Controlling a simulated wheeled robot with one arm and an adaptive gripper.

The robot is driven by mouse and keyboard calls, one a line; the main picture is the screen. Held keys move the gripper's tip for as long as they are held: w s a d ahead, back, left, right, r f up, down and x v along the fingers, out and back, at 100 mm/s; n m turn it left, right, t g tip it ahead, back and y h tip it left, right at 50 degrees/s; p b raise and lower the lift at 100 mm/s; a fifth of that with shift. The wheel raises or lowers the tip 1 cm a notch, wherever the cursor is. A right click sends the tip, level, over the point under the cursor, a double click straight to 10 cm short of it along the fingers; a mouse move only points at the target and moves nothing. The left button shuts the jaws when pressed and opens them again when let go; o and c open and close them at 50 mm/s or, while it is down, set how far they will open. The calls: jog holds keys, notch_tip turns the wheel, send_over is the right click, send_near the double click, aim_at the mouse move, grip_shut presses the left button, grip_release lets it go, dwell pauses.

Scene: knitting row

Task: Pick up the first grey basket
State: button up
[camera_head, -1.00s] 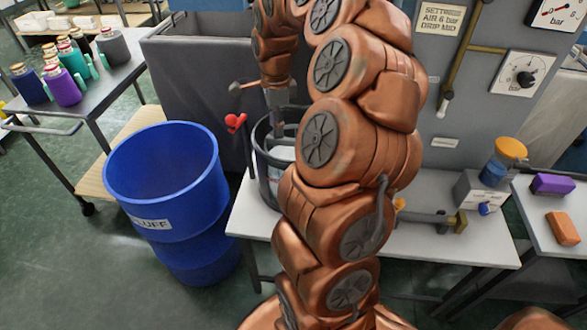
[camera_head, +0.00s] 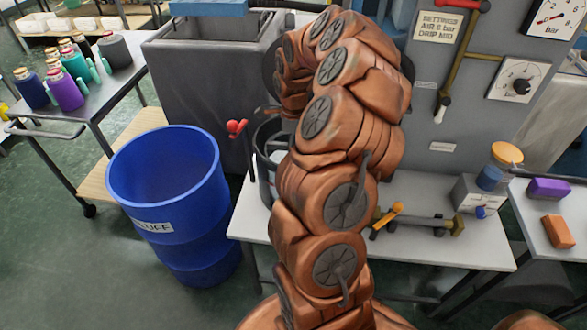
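A dark grey round open container (camera_head: 263,160) stands on the white bench, left of my arm. My arm hides its right side, and I cannot tell for sure that it is the first grey basket. My arm rises through the middle of the view and curls over to the left near the top. My gripper is mostly hidden by my own arm. Only a small dark tip shows at the arm's left edge, above the container. I cannot see whether the gripper is open or holds anything.
A blue barrel (camera_head: 170,200) stands on the floor at left, beside a cart (camera_head: 95,95) with several bottles. A large grey tub (camera_head: 200,70) is behind. The white bench (camera_head: 420,240) carries fittings. A red knob (camera_head: 236,128) stands near the container. A gauge panel (camera_head: 450,110) rises at right.

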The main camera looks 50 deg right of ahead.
jog(key=shift+f, duration=0.3)
jog(key=shift+c, duration=0.2)
grip_shut()
dwell(0.3)
